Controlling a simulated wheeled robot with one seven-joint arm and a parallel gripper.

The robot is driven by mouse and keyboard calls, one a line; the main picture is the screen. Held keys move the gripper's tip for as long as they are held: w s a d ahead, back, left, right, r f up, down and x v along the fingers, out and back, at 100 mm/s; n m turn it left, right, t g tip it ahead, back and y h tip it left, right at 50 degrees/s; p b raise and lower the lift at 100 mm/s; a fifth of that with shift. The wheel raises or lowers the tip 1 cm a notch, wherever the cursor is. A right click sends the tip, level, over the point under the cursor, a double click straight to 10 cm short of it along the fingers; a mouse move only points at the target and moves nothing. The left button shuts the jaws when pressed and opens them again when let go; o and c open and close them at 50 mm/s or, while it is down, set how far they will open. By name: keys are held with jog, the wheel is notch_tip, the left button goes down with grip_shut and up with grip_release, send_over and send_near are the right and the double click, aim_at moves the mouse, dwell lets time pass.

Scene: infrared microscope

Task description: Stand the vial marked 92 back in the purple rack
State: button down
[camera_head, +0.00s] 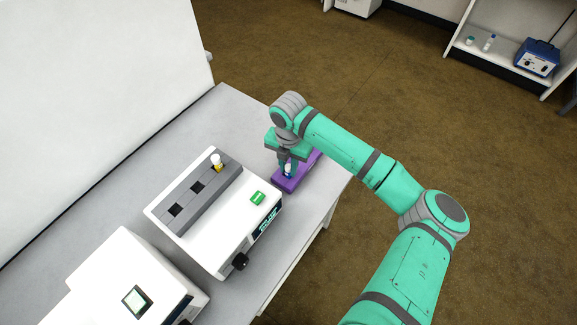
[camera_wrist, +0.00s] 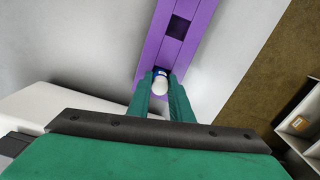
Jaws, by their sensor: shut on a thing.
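My gripper (camera_wrist: 160,92) is shut on a vial (camera_wrist: 160,84) with a white cap and some blue just beyond it. The vial is at the near end of the purple rack (camera_wrist: 205,12), over or in a slot there; I cannot tell how deep it sits. In the head view the vial (camera_head: 288,169) shows small between the fingers, above the purple rack (camera_head: 290,184). No number can be read on it. An empty square slot shows further along the rack in the wrist view.
A white instrument (camera_head: 225,232) with a grey block stands left of the rack. A yellow vial with a white cap (camera_head: 216,161) stands in the block's far slot; two other slots look empty. Another white device (camera_head: 125,285) is nearer. The grey bench (camera_head: 235,115) is clear behind.

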jog(key=shift+f, duration=0.1)
jog(key=c, duration=1.6)
grip_release()
notch_tip(320, 180, up, 12)
jog(key=shift+r, duration=0.15)
